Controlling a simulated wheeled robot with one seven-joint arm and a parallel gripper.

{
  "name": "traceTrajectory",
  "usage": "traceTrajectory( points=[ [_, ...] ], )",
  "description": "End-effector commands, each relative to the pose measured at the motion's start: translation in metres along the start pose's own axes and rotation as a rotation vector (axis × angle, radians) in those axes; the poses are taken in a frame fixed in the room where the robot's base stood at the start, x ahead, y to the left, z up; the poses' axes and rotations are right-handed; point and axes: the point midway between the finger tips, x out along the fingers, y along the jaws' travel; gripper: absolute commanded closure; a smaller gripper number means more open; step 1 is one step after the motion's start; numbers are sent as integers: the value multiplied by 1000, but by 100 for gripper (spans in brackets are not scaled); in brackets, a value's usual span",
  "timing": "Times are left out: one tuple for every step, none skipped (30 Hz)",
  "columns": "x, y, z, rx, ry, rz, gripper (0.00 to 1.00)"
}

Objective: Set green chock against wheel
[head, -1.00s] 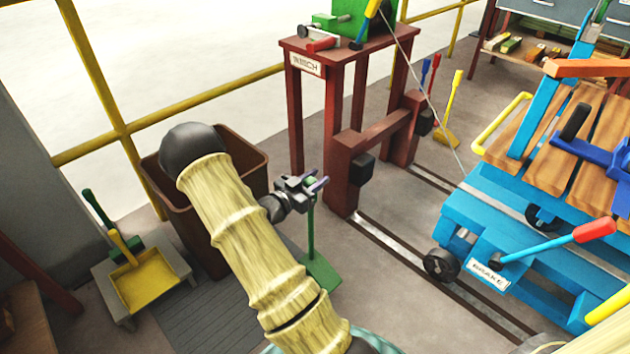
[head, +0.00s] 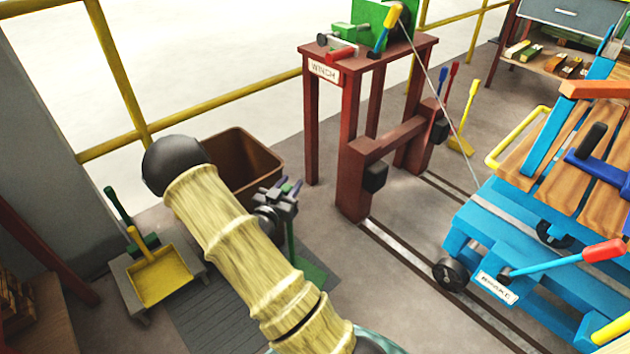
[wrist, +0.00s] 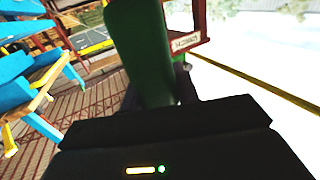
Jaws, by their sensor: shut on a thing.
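My gripper (head: 288,190) is shut on the upright handle of the green chock (head: 312,274). The chock hangs below it, its flat base partly hidden behind my arm; I cannot tell whether it touches the floor. In the wrist view, a broad green part of the chock (wrist: 140,50) stands just beyond the dark gripper body. The blue cart's near black wheel (head: 450,274) sits on the rail to the right, well apart from the chock.
A dark red winch stand (head: 355,200) with buffers straddles the rails (head: 400,245) ahead of the cart. A brown bin (head: 245,165) is behind my arm. The floor between chock and wheel looks clear.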

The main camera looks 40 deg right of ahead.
Motion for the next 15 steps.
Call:
traceTrajectory(
  points=[
    [-12,-14,-8,-4,2,-66,100],
    [-19,-22,-9,-3,2,-106,100],
    [-30,-33,-10,-3,2,-163,100],
    [-38,-41,-10,-4,2,-204,100],
    [-46,-48,-10,-3,2,-246,100],
    [-57,-58,-11,-4,2,-300,100],
    [-65,-65,-11,-3,2,-339,100],
    [-73,-71,-11,-4,2,-376,100],
    [-83,-78,-10,-4,2,-423,100],
    [-91,-83,-10,-4,2,-456,100],
    [-98,-88,-10,-3,2,-490,100],
    [-108,-94,-10,-3,3,-528,100],
    [-115,-98,-10,-2,2,-558,100],
    [-121,-101,-9,-3,3,-583,100],
    [-130,-106,-9,-2,3,-618,100]
  ],
)
